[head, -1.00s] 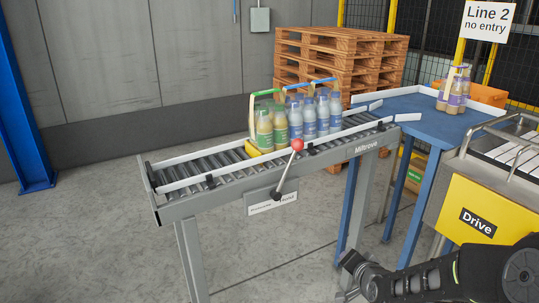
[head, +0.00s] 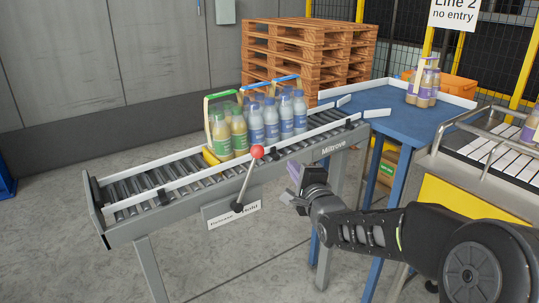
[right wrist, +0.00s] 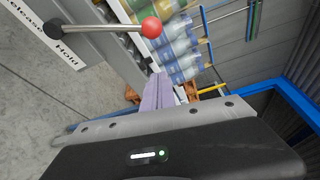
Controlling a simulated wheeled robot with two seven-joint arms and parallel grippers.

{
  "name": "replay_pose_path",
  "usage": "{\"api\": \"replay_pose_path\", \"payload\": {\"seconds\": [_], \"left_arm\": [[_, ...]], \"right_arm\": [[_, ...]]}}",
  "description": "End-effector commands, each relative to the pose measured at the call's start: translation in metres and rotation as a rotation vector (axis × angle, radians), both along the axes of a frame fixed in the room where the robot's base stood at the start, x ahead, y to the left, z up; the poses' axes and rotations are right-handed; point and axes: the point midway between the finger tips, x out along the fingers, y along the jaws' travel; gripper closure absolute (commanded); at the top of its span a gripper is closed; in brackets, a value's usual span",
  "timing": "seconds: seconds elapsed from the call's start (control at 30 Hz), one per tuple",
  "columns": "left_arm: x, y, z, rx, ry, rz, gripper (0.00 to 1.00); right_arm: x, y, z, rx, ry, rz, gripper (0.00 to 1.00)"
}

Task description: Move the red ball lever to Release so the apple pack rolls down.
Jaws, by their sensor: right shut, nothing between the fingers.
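The red ball lever (head: 257,152) stands on the near side of the roller conveyor, tilted right, towards the Hold end of its Release/Hold plate (head: 250,212). My left gripper is out of view.
Blue-capped packs (head: 285,115) stand behind the green one. The lower rollers (head: 140,192) at left are empty. A blue table (head: 410,120) joins the conveyor's upper end. A railed machine (head: 450,190) stands at right, pallets (head: 310,60) behind.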

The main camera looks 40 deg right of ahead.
Motion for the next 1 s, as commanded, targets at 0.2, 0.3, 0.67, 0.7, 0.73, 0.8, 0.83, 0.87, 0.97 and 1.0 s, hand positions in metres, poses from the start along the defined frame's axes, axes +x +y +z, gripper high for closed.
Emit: {"api": "replay_pose_path", "payload": {"seconds": [0.2,0.3,0.67,0.7,0.73,0.8,0.83,0.87,0.97,1.0], "left_arm": [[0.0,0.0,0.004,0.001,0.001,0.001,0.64],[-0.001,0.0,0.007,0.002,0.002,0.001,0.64],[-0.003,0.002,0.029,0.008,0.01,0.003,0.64],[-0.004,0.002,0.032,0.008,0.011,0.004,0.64],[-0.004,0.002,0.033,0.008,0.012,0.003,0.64],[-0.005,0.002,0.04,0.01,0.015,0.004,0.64],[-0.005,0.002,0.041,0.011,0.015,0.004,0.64],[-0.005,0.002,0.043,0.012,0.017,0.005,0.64],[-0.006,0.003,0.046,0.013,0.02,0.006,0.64],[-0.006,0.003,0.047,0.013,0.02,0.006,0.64]], "right_arm": [[0.009,-0.003,0.0,0.001,0.003,0.001,1.0],[0.02,-0.007,-0.001,0.001,0.003,0.001,1.0],[0.085,-0.029,-0.002,0.002,0.002,0.001,1.0],[0.093,-0.032,-0.003,0.001,0.003,0.001,1.0],[0.098,-0.034,-0.003,0.001,0.002,0.001,1.0],[0.096,-0.018,0.001,0.001,0.002,0.005,1.0],[0.095,-0.013,0.002,0.002,0.001,0.003,1.0],[0.095,-0.009,0.002,0.001,0.001,0.003,1.0],[0.095,0.0,0.003,0.0,0.001,0.002,1.0],[0.095,0.003,0.003,0.001,0.0,0.002,1.0]]}}
